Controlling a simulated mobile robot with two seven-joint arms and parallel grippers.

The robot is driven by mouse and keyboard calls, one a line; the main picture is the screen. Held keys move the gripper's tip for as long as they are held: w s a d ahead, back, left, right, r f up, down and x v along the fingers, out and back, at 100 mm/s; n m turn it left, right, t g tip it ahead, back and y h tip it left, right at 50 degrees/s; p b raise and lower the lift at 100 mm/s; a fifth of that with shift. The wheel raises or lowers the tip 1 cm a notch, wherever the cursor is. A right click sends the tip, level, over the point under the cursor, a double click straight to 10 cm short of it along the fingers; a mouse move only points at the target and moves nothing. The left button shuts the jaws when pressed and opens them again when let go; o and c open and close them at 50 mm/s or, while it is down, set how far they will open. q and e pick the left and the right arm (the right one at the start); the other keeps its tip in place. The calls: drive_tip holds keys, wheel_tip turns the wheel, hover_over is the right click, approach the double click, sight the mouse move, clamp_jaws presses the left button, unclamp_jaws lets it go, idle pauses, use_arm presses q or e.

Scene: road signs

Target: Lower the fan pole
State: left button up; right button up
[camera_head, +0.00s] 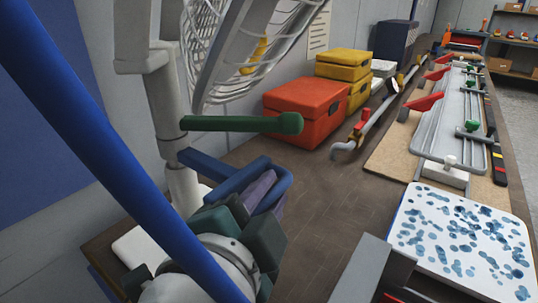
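The fan has a pale upright pole (167,110) at the left, with a white wire cage (240,45) at its top. A dark green bar with a rounded end, a handle (240,124), sticks out to the right from a collar on the pole. My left gripper (258,190) is right of the lower pole, below the green handle and apart from it. Its blue and purple finger parts lie close together, and I cannot tell whether they are open or shut. I see nothing held. The pole's foot is partly hidden behind my arm.
A red box (303,108) and yellow boxes (343,65) stand behind on the brown table (330,200). A metal pipe (385,112) and a rack (445,120) are to the right. A blue-spotted white board (462,240) lies at front right. The table's middle is clear.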

use_arm(q)
drive_tip(key=o, duration=0.4)
drive_tip(key=shift+c, duration=0.2)
drive_tip(key=v, duration=1)
